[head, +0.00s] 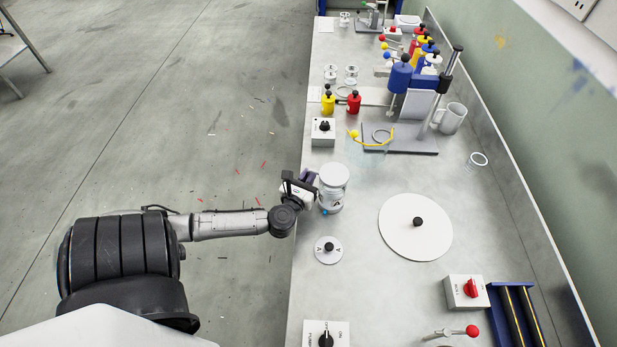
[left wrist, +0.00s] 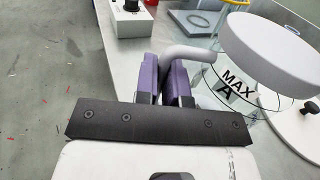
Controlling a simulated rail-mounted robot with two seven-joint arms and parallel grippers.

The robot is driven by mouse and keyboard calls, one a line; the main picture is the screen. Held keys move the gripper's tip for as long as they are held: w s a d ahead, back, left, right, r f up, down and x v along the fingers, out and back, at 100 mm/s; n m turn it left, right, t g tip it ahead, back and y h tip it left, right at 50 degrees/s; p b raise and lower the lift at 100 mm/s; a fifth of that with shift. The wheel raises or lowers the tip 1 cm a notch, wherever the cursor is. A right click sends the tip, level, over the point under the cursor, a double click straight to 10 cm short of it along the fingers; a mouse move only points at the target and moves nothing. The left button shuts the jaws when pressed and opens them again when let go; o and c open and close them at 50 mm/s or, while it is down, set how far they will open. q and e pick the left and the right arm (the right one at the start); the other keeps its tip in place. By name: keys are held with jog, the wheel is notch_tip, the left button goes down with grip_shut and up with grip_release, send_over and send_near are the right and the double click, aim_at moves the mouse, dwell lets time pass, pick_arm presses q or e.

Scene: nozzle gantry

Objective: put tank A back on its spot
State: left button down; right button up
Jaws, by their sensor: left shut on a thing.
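Tank A (head: 332,190) is a clear cylinder with a white top, on or just above the bench near its left edge. I cannot tell whether its base touches. In the left wrist view the tank (left wrist: 243,95) shows "MAX" and "A", and a grey handle (left wrist: 190,53). My left gripper (head: 310,180) is at the tank's left side, its purple fingers (left wrist: 166,76) shut on the handle. A small grey disc (head: 321,258) marked A, with a black knob, lies on the bench just below the tank in the picture. My right gripper is out of view.
A large white disc (head: 400,235) with a black knob lies to the right. A grey stand base (head: 420,146) with a yellow hook is behind. A white switch box (head: 323,138) stands behind the tank; another box (head: 460,297) with a red knob is at front right.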

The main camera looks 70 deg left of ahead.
pick_arm(q)
jog(key=shift+f, duration=0.1)
jog(key=c, duration=1.2)
grip_release()
jog(key=shift+r, duration=0.25)
jog(key=v, duration=1.2)
jog(key=shift+f, duration=0.1)
